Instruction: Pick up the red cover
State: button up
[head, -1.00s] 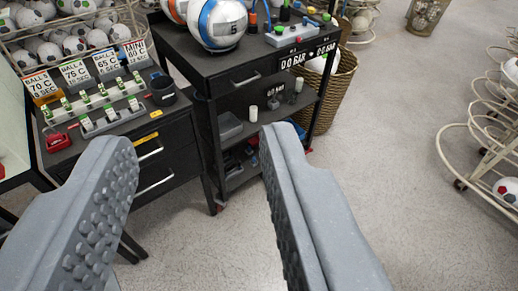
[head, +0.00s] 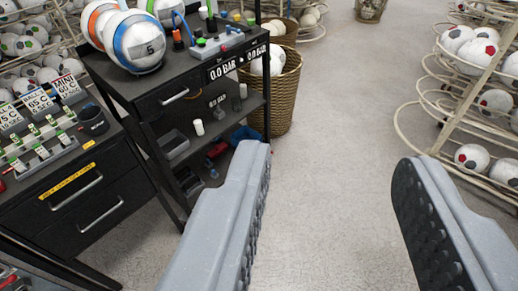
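My gripper (head: 330,165) is open and empty, its two grey fingers wide apart over bare floor. No red cover can be clearly made out. A small red piece (head: 3,185) shows at the left picture edge, on the black drawer cabinet (head: 95,160), mostly cut off. Red items (head: 217,150) also lie on the lower shelf of the black cart (head: 195,75), left of my gripper; they are too small to identify.
Large balls (head: 138,42) and a valve box (head: 215,45) stand on the cart top. A green-pegged rack (head: 40,145) and a dark cup (head: 92,120) stand on the cabinet. A wicker basket (head: 275,95) is behind the cart. A ball rack (head: 440,110) stands right. The middle floor is clear.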

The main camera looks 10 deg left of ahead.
aim_at(219, 149)
jog(key=z, duration=0.45)
jog(key=i, duration=1.1)
jog(key=u, duration=1.25)
jog(key=k, duration=0.5)
jog(key=z, duration=0.9)
jog(key=i, duration=0.1)
jog(key=z, duration=0.85)
